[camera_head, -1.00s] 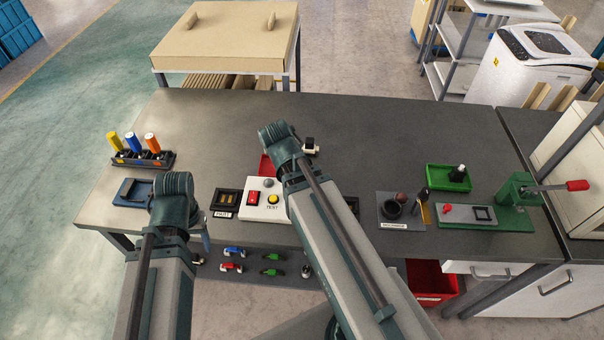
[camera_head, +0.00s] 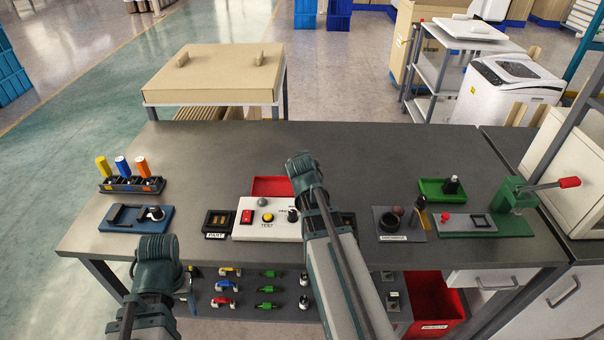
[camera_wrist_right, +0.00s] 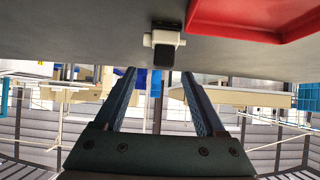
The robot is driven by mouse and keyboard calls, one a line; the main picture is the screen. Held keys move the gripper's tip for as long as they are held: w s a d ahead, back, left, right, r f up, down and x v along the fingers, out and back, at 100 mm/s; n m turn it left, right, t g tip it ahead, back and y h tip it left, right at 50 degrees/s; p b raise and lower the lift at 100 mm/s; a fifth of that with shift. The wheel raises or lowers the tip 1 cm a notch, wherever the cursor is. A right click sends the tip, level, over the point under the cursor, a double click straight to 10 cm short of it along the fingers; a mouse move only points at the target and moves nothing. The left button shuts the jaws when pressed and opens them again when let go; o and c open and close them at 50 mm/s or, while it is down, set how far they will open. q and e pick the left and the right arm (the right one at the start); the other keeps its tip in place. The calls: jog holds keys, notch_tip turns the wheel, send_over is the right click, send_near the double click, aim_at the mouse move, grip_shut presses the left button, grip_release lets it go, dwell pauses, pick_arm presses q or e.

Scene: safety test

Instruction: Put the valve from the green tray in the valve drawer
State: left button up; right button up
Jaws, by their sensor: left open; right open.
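A dark valve with a pale metal base (camera_head: 451,184) stands upright in the green tray (camera_head: 429,187) at the right of the bench. A white drawer front with a handle (camera_head: 492,281) shows under the bench's right end; I cannot read a label on it. My left gripper (camera_head: 156,252) is at the bench's front left, near the blue fixture; it is open, its fingers poorly seen. My right gripper (camera_head: 302,166) is over the bench's middle, well left of the green tray. The right wrist view shows its two fingers (camera_wrist_right: 160,95) apart with nothing between them.
A black-and-white part (camera_wrist_right: 165,46) lies beside a red tray (camera_wrist_right: 250,18) in the right wrist view. A white test box (camera_head: 268,230) sits mid-bench. The blue fixture (camera_head: 120,222) holds a part. A green press with a red-tipped lever (camera_head: 520,196) stands right of the green tray.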

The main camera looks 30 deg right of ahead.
jog(key=b+x, duration=0.1)
jog(key=x, duration=0.2)
jog(key=shift+w+d+f, duration=0.15)
jog(key=shift+w+f, duration=0.05)
jog(key=shift+w, duration=0.1)
jog(key=b+x, duration=0.2)
jog(key=x, duration=0.1)
jog(key=b+x, duration=0.1)
jog(key=shift+w+a+f, duration=0.2)
jog(key=shift+a+f, duration=0.05)
jog(key=shift+f, duration=0.2)
jog(key=shift+w+d+f+b, duration=0.15)
jog(key=shift+w+d+b, duration=0.05)
jog(key=shift+w+b, duration=0.1)
pick_arm(q)
notch_tip(320, 180, down, 5)
jog(key=shift+f, duration=0.15)
pick_arm(e)
jog(key=shift+s, duration=0.1)
grip_shut()
